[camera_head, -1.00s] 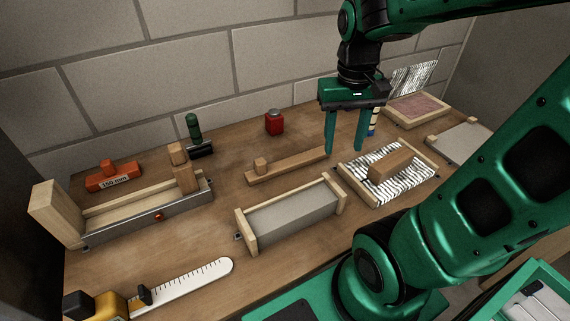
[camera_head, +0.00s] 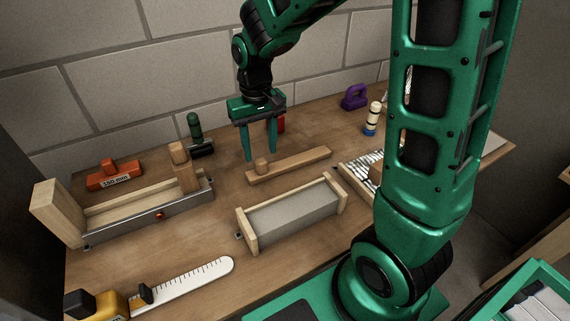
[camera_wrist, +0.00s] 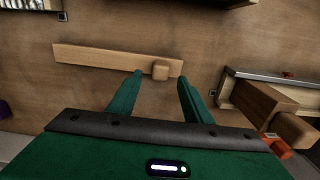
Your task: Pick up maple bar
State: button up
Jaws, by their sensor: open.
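The maple bar appears to be the long pale wooden bar (camera_head: 300,164) with a small block-shaped knob near its left end, lying flat on the bench. My gripper (camera_head: 260,154) is open and empty, pointing down close above the knob end. In the wrist view the bar (camera_wrist: 95,57) lies crosswise just beyond the fingertips, and the knob (camera_wrist: 161,70) shows between the two fingers (camera_wrist: 160,77). I see no contact between fingers and knob.
A grey-topped block with wooden ends (camera_head: 295,215) stands in front of the bar. A long wooden jig (camera_head: 150,215) is to the left, with an orange 150 mm block (camera_head: 112,178) behind it. A red container (camera_head: 281,122) stands just behind my gripper.

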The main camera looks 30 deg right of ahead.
aim_at(261, 160)
jog(key=shift+f, duration=2.85)
grip_shut()
